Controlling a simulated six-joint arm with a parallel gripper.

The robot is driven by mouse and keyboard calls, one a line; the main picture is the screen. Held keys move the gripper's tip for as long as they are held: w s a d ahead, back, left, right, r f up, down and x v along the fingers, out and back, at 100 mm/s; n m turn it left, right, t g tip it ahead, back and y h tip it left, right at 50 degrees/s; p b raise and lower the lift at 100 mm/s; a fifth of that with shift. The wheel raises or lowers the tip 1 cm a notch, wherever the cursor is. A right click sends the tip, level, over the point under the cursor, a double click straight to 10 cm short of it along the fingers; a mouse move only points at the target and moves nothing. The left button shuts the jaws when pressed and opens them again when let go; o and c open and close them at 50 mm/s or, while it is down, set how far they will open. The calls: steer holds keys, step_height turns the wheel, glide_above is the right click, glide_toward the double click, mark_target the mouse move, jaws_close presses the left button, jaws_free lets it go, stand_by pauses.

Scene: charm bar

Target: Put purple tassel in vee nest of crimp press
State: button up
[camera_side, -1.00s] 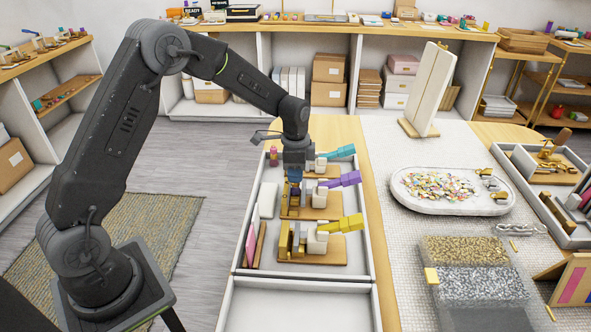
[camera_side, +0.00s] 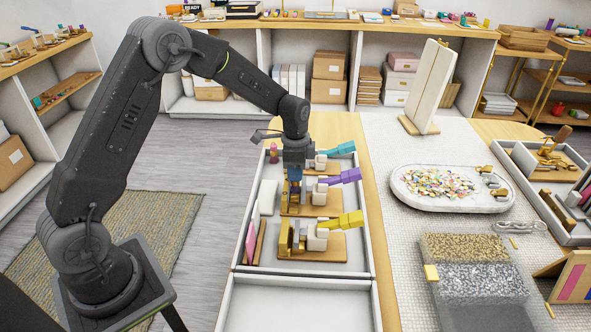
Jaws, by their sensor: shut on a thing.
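My gripper (camera_side: 294,183) points down over the left end of the middle crimp press, the one with the purple handle (camera_side: 346,177). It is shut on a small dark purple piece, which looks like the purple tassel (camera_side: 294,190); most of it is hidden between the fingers. The middle press (camera_side: 320,197) stands on a wooden base. The vee nest is too small and covered to make out, so I cannot tell whether the tassel touches it.
A teal-handled press (camera_side: 340,150) stands behind and a yellow-handled press (camera_side: 342,222) in front, in the same grey tray (camera_side: 243,255). The front compartment (camera_side: 298,305) is empty.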

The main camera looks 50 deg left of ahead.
steer(key=shift+f, duration=0.2)
stand_by(0.3)
steer(key=o, duration=0.9)
step_height(320, 180, up, 14)
steer(key=shift+f, duration=0.1)
steer(key=shift+s, duration=0.1)
